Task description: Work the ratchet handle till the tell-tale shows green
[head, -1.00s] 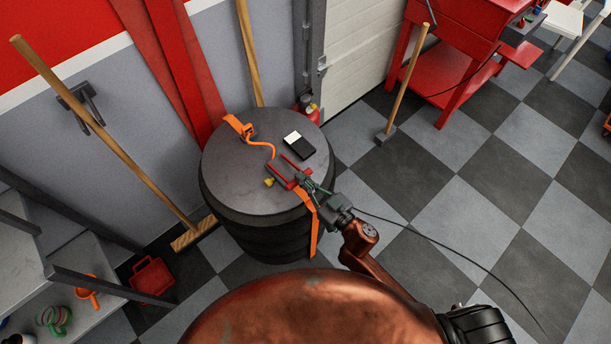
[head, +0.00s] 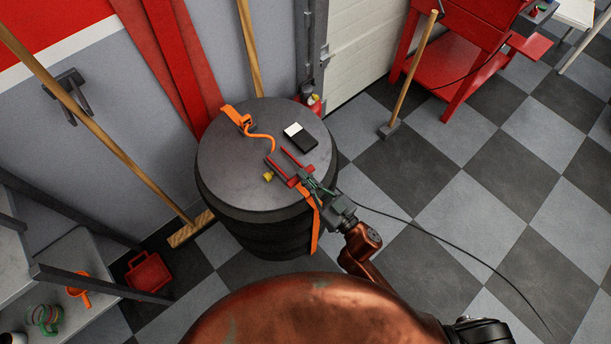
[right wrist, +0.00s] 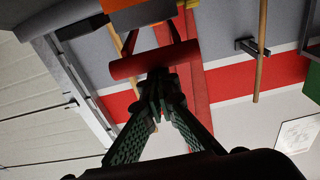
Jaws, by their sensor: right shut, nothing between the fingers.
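The ratchet with its red handle (head: 291,160) sits on the orange strap (head: 263,137) at the near right of a round dark lid (head: 230,165). My right gripper (head: 304,177) is shut and empty at the handle's near end. In the right wrist view, the closed fingertips (right wrist: 160,80) are right at the handle's red crossbar (right wrist: 150,62); I cannot tell whether they touch it. A small yellow part (head: 268,176) shows beside the ratchet. A small black and white block (head: 300,137) lies on the lid; I cannot tell whether it is the tell-tale. My left gripper is out of view.
The lid tops a dark ribbed stack (head: 262,234) near the wall. A broom (head: 110,143) leans at the left, near metal shelving (head: 98,279). A red bench (head: 462,60) stands at the back right. The checkered floor at the right is mostly clear.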

